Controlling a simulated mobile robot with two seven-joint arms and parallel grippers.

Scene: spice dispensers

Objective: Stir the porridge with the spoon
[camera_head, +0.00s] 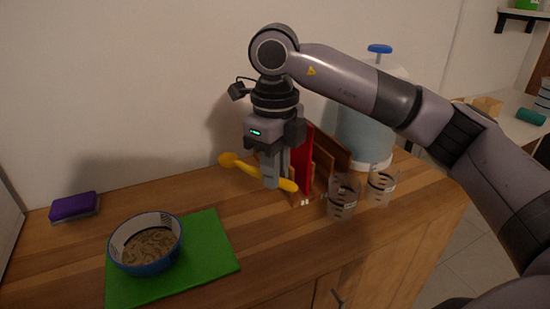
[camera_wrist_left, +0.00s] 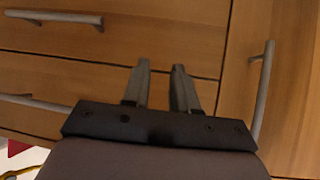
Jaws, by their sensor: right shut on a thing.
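A yellow spoon (camera_head: 248,169) is in the grasp of my right gripper (camera_head: 270,183), above the back of the wooden counter in the head view. The jaws are shut around its handle, and the spoon extends to both sides of them. A blue bowl (camera_head: 147,266) with brown porridge (camera_head: 150,246) in it stands at the left front, well apart from the spoon. My left gripper (camera_wrist_left: 161,80) shows only in the left wrist view. Its two fingers stand a little apart with nothing between them, in front of wooden drawer fronts.
The bowl stands on a green mat (camera_head: 215,255). A purple sponge (camera_head: 73,205) lies at the far left. Upright boards (camera_head: 325,155), a large dispenser (camera_head: 365,138) and two clear cups, one nearer (camera_head: 341,200) and one farther (camera_head: 380,188), stand at the right. The counter (camera_head: 270,235) between mat and cups is clear.

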